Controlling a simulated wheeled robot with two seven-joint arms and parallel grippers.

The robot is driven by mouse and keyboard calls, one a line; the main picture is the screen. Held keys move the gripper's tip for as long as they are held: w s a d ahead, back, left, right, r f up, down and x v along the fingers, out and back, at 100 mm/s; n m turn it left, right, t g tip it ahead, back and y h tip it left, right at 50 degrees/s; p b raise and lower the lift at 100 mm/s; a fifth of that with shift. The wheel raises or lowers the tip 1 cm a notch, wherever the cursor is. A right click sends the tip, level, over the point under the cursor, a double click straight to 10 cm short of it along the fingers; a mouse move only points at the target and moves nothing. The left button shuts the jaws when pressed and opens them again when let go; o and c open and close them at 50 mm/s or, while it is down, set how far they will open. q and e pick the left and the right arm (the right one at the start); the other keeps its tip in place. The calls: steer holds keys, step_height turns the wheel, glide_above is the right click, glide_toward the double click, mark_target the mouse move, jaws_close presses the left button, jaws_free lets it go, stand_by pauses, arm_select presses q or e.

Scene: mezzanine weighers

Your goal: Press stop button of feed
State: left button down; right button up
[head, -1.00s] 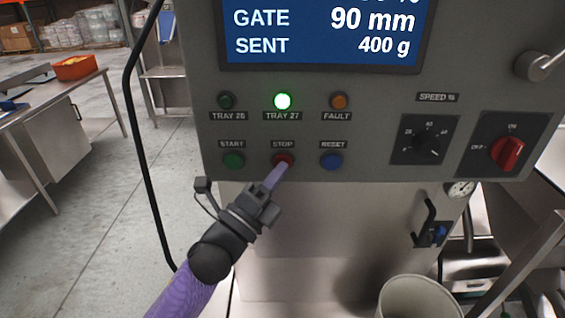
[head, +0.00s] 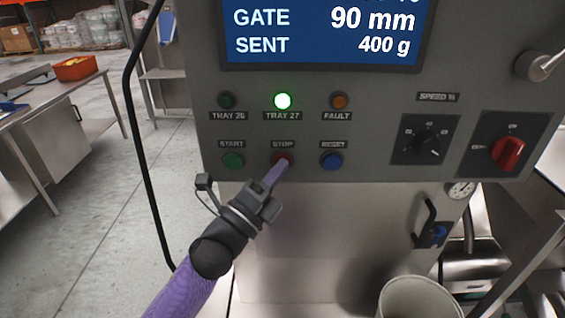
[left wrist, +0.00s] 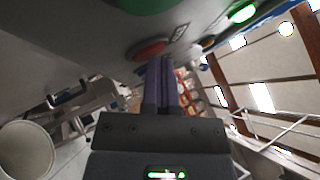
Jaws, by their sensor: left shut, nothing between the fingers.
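The red stop button (head: 282,160) sits under the STOP label on the grey control panel, between the green start button (head: 233,161) and the blue reset button (head: 331,161). My left gripper (head: 283,166) is shut and empty, with its purple fingertips at the lower edge of the stop button, covering part of it. In the left wrist view the closed fingers (left wrist: 159,62) reach up to the red button (left wrist: 150,50); I cannot tell whether they touch it or stop just short. My right gripper is not in view.
Above the buttons are a lit green TRAY 27 lamp (head: 283,101) and a blue screen (head: 322,34). A speed dial (head: 427,143) and a red rotary switch (head: 508,153) are on the right. A black cable (head: 133,108) hangs left of the panel. A pale bin (head: 418,298) stands below.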

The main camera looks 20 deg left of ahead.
arm_select(q)
steer(key=shift+s, duration=0.1)
steer(key=shift+s+d+p, duration=0.25)
steer(key=shift+s+p, duration=0.05)
steer(key=shift+s, duration=0.35)
steer(key=shift+s, duration=0.1)
steer(key=s, duration=0.2)
steer(key=s+d+p, duration=0.1)
steer(key=s, duration=0.1)
steer(key=shift+s+d, duration=0.15)
steer(key=shift+s, duration=0.2)
stand_by(0.3)
